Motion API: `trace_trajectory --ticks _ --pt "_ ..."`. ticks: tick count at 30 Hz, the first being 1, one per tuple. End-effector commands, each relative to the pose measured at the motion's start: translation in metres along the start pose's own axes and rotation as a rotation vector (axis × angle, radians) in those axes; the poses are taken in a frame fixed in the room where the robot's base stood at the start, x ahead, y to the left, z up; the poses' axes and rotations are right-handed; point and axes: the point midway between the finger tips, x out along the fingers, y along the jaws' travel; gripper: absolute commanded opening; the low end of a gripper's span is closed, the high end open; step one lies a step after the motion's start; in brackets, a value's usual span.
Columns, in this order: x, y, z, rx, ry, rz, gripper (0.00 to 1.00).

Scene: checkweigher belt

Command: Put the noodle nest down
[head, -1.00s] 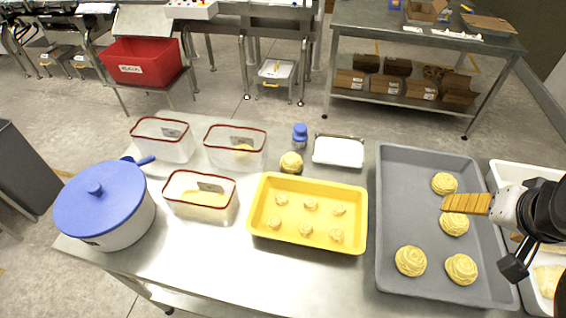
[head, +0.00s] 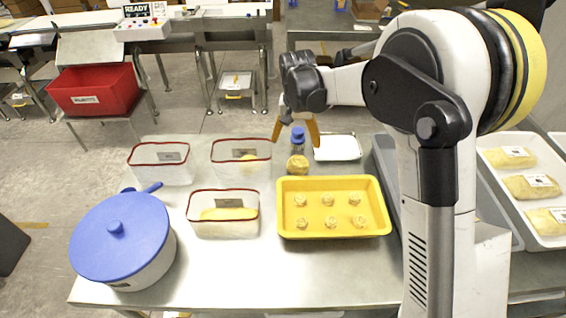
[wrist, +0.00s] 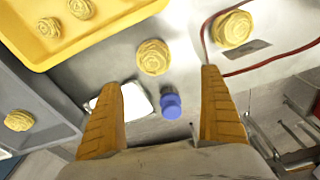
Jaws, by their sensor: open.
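A pale yellow noodle nest (head: 298,165) sits on the steel table, just in front of a blue-capped bottle (head: 298,146). In the wrist view the nest (wrist: 153,57) lies beyond my fingertips, bare and apart from both fingers. My gripper (head: 296,138) is open and empty above the table's back part, with its orange fingers spread either side of the bottle. In the wrist view my gripper (wrist: 162,78) shows a wide gap. Another nest (wrist: 232,28) lies in a clear red-rimmed container.
A yellow tray (head: 334,233) of small nests stands right of clear red-rimmed containers (head: 224,230). A small white tray (head: 336,148) is near the gripper. A blue-lidded pot (head: 120,240) stands left. The grey tray (wrist: 40,90) holds a nest.

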Motion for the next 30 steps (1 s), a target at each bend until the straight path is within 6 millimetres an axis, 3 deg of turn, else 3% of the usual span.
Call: trace_trajectory --ticks 9,14,22,30 --pt "0.050 0.001 0.001 0.000 0.000 0.000 0.92" --pt "0.061 0.002 0.003 -0.001 0.001 0.000 0.92" --pt "0.101 0.008 0.011 0.000 0.001 0.000 0.92" --pt "0.105 0.008 0.011 -0.001 0.001 0.000 0.92"
